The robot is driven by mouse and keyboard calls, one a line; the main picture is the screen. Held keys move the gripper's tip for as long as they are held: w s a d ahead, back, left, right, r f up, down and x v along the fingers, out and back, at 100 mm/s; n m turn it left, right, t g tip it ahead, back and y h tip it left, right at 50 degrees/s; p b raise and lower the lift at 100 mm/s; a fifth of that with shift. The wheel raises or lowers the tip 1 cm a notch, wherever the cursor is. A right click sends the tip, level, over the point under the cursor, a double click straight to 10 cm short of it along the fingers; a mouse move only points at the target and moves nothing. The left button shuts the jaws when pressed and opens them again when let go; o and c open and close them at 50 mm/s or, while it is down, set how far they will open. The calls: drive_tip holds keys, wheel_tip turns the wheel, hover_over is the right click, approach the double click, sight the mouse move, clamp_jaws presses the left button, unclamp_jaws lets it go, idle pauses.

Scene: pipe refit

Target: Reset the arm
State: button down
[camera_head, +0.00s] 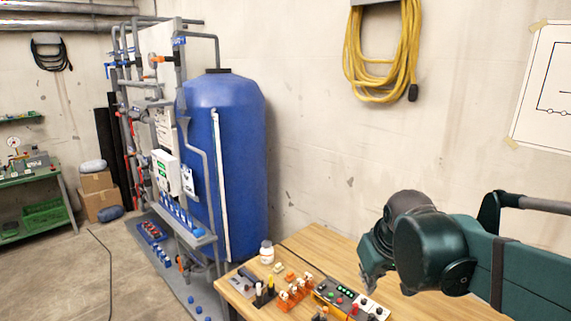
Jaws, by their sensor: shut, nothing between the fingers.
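My arm (440,250) reaches in from the right, dark green, over the wooden table. My gripper (371,278) is at its end, pointing down above the table near the control box. The fingers are small and partly hidden by the arm's round joint. It looks shut and empty, and I see nothing held in it.
The wooden table (325,247) carries a white jar (266,252), several orange parts (297,288) and a control box (338,294) with buttons. A large blue tank (229,150) with pipes stands to the left. Concrete floor (125,260) lies open at left.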

drive_tip(key=s+f+m+t, duration=0.1)
drive_tip(key=s+f, duration=0.1)
drive_tip(key=s, duration=0.5)
drive_tip(key=s+f+m+t, duration=0.1)
drive_tip(key=s+f, duration=0.1)
drive_tip(key=s, duration=0.5)
drive_tip(key=shift+d+f+m, duration=0.25)
drive_tip(key=shift+d+m, duration=0.15)
drive_tip(key=shift+d, duration=0.05)
drive_tip(key=shift+s, duration=0.1)
idle(2.3)
